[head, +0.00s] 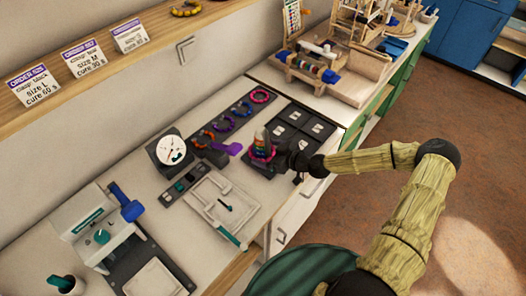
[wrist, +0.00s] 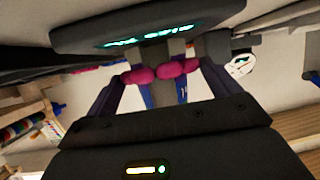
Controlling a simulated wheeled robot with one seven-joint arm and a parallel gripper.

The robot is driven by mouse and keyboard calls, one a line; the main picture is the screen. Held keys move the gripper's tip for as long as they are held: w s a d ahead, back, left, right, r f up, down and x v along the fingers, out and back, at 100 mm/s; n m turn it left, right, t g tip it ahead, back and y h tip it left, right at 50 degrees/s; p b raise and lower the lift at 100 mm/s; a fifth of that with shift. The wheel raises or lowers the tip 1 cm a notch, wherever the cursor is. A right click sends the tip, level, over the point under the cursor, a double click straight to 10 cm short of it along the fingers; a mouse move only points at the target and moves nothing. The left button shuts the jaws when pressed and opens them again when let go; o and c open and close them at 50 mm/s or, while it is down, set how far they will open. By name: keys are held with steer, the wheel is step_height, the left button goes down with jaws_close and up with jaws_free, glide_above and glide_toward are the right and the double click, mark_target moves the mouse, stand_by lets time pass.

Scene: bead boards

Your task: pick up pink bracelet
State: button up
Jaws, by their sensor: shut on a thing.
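My gripper (head: 281,160) is beside a grey tapered cone (head: 262,136) with coloured bands, at the middle of the counter. In the wrist view my gripper (wrist: 160,73) is shut on the pink bracelet, whose dark pink beads (wrist: 140,76) show between the fingers. In the head view the pink bracelet (head: 261,156) shows low against the cone; I cannot tell whether it is around the cone or in front of it. Another pink bracelet (head: 260,96) lies at the far end of a dark bead board (head: 233,114).
Several bracelets lie along the bead board. A dark compartment tray (head: 289,121) is behind my gripper. A round dial (head: 171,149), a white tray (head: 221,203) and a white press (head: 98,225) stand to the left. A wooden loom (head: 323,62) stands at the back.

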steer(key=shift+r, duration=0.1)
step_height(320, 180, up, 18)
steer(key=b, duration=0.2)
stand_by(0.3)
steer(key=shift+w, duration=0.1)
stand_by(0.7)
